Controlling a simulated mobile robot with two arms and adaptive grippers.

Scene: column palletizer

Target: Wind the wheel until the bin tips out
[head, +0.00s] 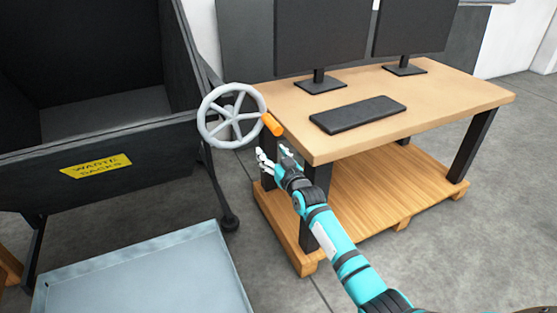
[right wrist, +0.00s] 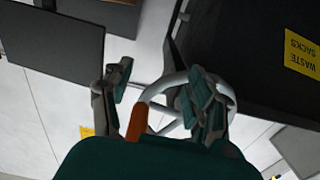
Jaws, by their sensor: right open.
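A grey spoked wheel (head: 231,116) with an orange handle (head: 272,125) is mounted at the right side of a dark bin (head: 130,157) labelled "WASTE SACKS". The bin stands upright. My right gripper (head: 275,154) is open, just below the handle and apart from it in the head view. In the right wrist view the orange handle (right wrist: 137,121) appears between the spread fingers (right wrist: 160,95), with the wheel (right wrist: 158,95) behind and partly hidden by one finger. My left gripper is not in view.
A wooden desk (head: 440,100) with two monitors and a keyboard (head: 357,114) stands right of the wheel, its corner close to my right gripper. A wooden pallet (head: 370,207) lies beneath it. A pale grey tray (head: 140,280) sits in front of the bin.

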